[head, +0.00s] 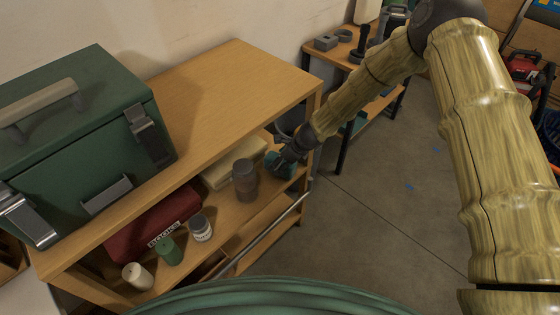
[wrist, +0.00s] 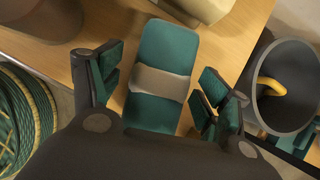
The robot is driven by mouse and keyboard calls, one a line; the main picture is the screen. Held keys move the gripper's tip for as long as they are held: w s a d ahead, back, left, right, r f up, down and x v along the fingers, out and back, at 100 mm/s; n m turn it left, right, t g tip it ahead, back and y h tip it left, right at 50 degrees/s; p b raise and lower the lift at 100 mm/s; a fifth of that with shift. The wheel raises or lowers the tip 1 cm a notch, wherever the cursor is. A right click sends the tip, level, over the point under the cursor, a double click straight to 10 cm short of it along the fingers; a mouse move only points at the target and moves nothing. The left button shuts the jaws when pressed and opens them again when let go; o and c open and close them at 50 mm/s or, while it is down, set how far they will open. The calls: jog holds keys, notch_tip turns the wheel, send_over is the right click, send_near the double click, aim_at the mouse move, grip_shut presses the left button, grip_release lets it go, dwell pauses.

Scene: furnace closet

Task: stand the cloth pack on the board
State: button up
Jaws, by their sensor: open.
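The cloth pack (wrist: 165,50), teal with a beige band (wrist: 160,86), lies between my gripper's fingers in the wrist view. My gripper (wrist: 160,88) is open, with one finger on each side of the pack; I see no clear grip on it. In the head view my gripper (head: 283,163) is at the right end of the middle shelf; teal there blends with its fingers, so the pack is hard to separate. The wooden shelf board (head: 225,207) is under the pack. No separate board is clearly identifiable.
A brown cylinder (head: 245,180) and a cream block (head: 233,163) stand close by. A red case (head: 150,225), small jars (head: 200,227) and a green toolbox (head: 90,140) are to the left. A dark bucket (wrist: 283,85) is right of the shelf. The wooden top (head: 235,85) overhangs.

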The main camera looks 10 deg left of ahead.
jog(key=shift+p+v, duration=2.05)
jog(key=shift+v, duration=1.25)
jog(key=s+d+b, duration=0.1)
jog(key=s+d, duration=0.5)
jog(key=d, duration=0.2)
